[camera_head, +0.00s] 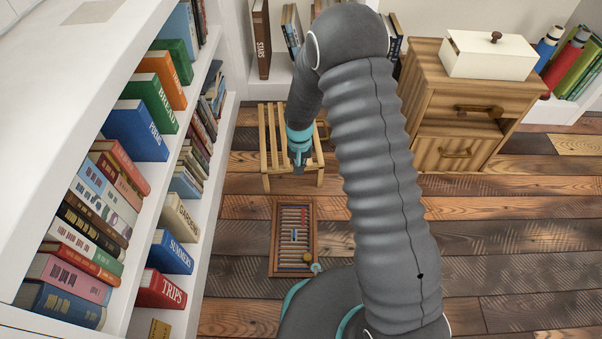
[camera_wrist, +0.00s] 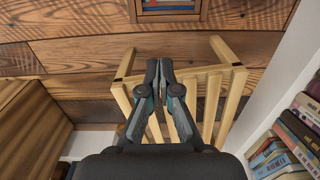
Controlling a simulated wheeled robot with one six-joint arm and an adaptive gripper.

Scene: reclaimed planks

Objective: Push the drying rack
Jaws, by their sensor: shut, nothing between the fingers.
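The drying rack, a light wooden slatted frame on legs (camera_head: 269,135), stands on the plank floor at the back, left of my arm. My arm hides its right part. My gripper (camera_head: 301,165) is shut and empty, pointing down at the rack's front side. In the wrist view the gripper (camera_wrist: 159,66) is over the rack (camera_wrist: 212,100), with slats showing on both sides of the fingers. I cannot tell whether the fingertips touch it.
A wooden framed tray (camera_head: 275,237) with small coloured items lies on the floor in front of the rack. A tall white bookcase (camera_head: 205,215) stands left. A wooden cabinet (camera_head: 432,100) stands right. Bare floor (camera_head: 500,225) lies right of my arm.

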